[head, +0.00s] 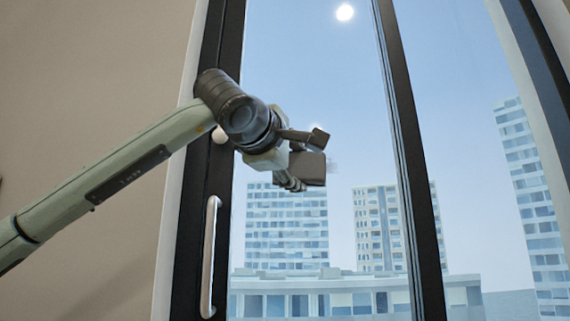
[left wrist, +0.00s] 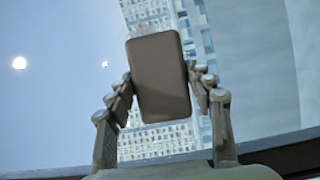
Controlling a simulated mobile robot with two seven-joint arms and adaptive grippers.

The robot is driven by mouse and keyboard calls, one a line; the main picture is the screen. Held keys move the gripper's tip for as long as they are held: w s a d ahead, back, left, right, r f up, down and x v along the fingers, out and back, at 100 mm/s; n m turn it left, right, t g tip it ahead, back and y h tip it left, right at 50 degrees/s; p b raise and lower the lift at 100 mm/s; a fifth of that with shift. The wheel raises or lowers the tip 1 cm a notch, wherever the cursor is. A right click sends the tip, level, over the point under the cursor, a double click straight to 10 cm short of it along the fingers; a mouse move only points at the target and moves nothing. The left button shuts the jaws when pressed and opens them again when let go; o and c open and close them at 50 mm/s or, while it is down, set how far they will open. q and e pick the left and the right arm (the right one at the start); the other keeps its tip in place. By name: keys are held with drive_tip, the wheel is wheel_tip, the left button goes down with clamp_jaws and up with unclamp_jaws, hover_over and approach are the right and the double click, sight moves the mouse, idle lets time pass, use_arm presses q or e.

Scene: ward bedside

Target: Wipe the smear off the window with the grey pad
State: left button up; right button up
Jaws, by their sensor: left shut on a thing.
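My left gripper (head: 306,161) is in front of the left window pane (head: 330,75) in the head view, shut on the grey pad (head: 313,172). In the left wrist view the pad (left wrist: 160,78) is a dark grey-brown block with rounded corners, upright between the two fingers. Its broad face is towards the glass side; I cannot tell whether it touches the glass. A faint pale smudge (head: 332,165) shows just right of the pad in the head view and may be part of the smear. The rest of the smear cannot be made out. My right gripper is not in view.
A dark frame post (head: 404,130) divides the panes to the right of the pad. A pale vertical handle (head: 210,255) stands out from the left frame, below my left wrist. A beige wall (head: 90,70) is at the left. The glass around the pad is free of objects.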

sight(323, 166)
use_arm(q)
drive_tip(key=shift+d, duration=3.55)
drive_tip(key=shift+d+p, duration=0.55)
drive_tip(key=shift+d, duration=1.1)
drive_tip(key=shift+f, duration=0.1)
drive_tip(key=shift+a+b, duration=1.25)
drive_tip(key=shift+a, duration=1.5)
drive_tip(key=shift+a+b, duration=0.55)
drive_tip(key=shift+a, duration=3.6)
